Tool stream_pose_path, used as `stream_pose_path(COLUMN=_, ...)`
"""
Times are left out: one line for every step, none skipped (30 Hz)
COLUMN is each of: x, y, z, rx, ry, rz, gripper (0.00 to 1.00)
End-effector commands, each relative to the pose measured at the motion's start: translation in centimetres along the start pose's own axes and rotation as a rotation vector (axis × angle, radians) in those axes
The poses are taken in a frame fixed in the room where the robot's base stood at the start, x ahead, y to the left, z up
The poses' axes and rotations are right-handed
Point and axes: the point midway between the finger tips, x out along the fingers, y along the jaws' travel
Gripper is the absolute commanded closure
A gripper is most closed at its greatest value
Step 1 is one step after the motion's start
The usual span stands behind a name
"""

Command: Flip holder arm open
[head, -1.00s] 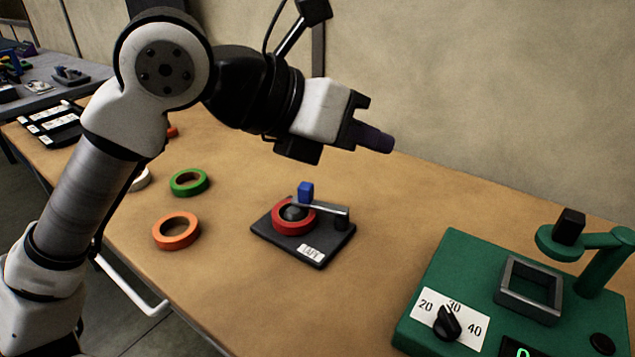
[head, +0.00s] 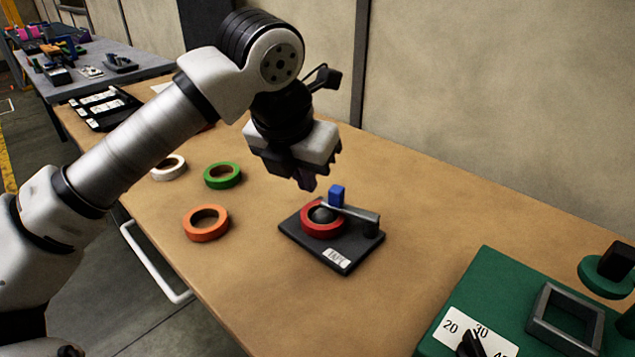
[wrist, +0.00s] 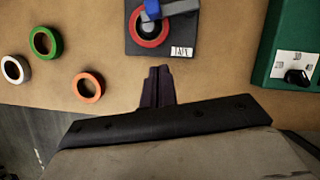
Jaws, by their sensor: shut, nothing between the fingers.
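The tape holder (head: 345,250) is a dark base plate with a "TAPE" label on the wooden table. A red tape roll (head: 308,226) sits on it around a dark round hub. The grey holder arm (head: 352,213) lies across the roll from a dark post on the right, and a blue block (head: 337,195) stands up from it. In the wrist view the holder arm (wrist: 178,8) and blue block (wrist: 152,9) are at the top edge, partly cut off. My gripper (head: 307,183) is shut and empty, pointing down above and left of the holder; its fingers (wrist: 158,86) show below the plate in the wrist view.
Green (head: 222,175), orange (head: 206,223) and white (head: 168,167) tape rolls lie left of the holder. A green fixture (head: 480,290) with a dial stands at the right. Bare table lies between the holder and that fixture.

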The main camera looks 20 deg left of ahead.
Motion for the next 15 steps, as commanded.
stream_pose_path(x=0.7, y=-0.1, z=0.0, rx=0.001, ry=0.001, rz=-0.002, gripper=1.0)
stream_pose_path(x=1.1, y=-0.1, z=0.0, rx=0.002, ry=0.001, rz=-0.002, gripper=1.0)
stream_pose_path(x=1.8, y=-0.1, z=0.0, rx=0.002, ry=0.002, rz=-0.003, gripper=1.0)
stream_pose_path(x=2.4, y=-0.1, z=0.0, rx=0.002, ry=0.002, rz=-0.003, gripper=1.0)
stream_pose_path(x=3.0, y=-0.1, z=0.0, rx=0.002, ry=0.002, rz=-0.004, gripper=1.0)
stream_pose_path(x=3.9, y=-0.1, z=0.0, rx=0.002, ry=0.002, rz=-0.004, gripper=1.0)
stream_pose_path(x=4.6, y=-0.1, z=0.0, rx=0.002, ry=0.002, rz=-0.005, gripper=1.0)
stream_pose_path(x=5.2, y=-0.1, z=0.0, rx=0.001, ry=0.002, rz=-0.004, gripper=1.0)
stream_pose_path(x=6.1, y=-0.1, z=0.0, rx=0.002, ry=0.002, rz=-0.005, gripper=1.0)
stream_pose_path(x=6.7, y=-0.1, z=0.0, rx=0.002, ry=0.001, rz=-0.005, gripper=1.0)
stream_pose_path(x=7.4, y=-0.1, z=0.0, rx=0.001, ry=0.002, rz=-0.005, gripper=1.0)
stream_pose_path(x=8.2, y=-0.1, z=0.0, rx=0.001, ry=0.001, rz=-0.005, gripper=1.0)
stream_pose_path(x=8.8, y=-0.1, z=0.0, rx=0.001, ry=0.001, rz=-0.005, gripper=1.0)
stream_pose_path(x=9.3, y=-0.2, z=0.0, rx=0.003, ry=0.001, rz=-0.005, gripper=1.0)
stream_pose_path(x=9.2, y=-0.2, z=1.1, rx=0.004, ry=-0.001, rz=-0.003, gripper=1.0)
